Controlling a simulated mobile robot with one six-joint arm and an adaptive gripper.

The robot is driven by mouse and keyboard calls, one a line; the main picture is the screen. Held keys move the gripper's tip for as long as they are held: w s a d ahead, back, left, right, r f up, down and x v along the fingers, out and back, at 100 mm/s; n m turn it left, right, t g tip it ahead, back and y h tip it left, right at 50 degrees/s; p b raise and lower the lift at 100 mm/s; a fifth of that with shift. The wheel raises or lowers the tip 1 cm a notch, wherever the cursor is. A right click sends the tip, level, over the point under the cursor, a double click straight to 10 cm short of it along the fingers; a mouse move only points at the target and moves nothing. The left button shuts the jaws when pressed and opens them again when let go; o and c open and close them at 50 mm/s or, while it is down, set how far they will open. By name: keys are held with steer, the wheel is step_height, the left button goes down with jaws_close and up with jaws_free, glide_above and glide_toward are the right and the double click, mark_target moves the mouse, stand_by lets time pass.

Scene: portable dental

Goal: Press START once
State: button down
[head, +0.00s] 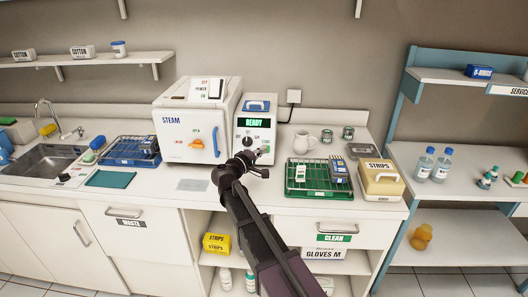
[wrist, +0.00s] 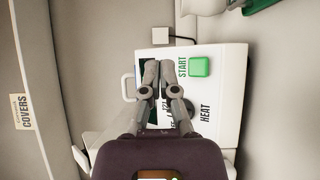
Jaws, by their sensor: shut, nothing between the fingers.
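A white unit with a lit READY display (head: 254,122) stands on the counter, right of the larger STEAM machine. In the wrist view its front panel (wrist: 232,95) appears turned sideways, with a green square START button (wrist: 199,67) and a HEAT label beside a dark knob. My gripper (wrist: 159,64) is shut and empty. In that view its fingertips are left of the START button and do not cover it; the fingers hide part of the display and other lettering. In the head view my gripper (head: 250,157) is in front of the unit's lower part. I cannot tell whether it touches the panel.
The STEAM machine (head: 196,122) stands close on the left. A green wire tray (head: 318,190) and a STRIPS box (head: 381,180) are on the counter to the right. A wall socket (head: 294,96) with a cable is behind. A flat grey sheet (head: 193,185) lies on the counter.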

mark_target(269, 146)
steer(key=w+f+b, duration=0.3)
steer(key=w, duration=0.3)
steer(key=shift+d+f, duration=0.25)
steer(key=shift+f, duration=0.05)
steer(key=shift+w, duration=0.15)
stand_by(1.4)
steer(key=shift+w+f+b, duration=0.2)
steer(key=shift+b, duration=0.1)
steer(key=shift+w+f, duration=0.2)
steer(key=shift+w, duration=0.2)
stand_by(1.1)
steer(key=shift+s+r, duration=0.1)
steer(key=shift+s, duration=0.05)
steer(key=shift+s+r, duration=0.35)
steer(key=shift+s, duration=0.25)
stand_by(0.5)
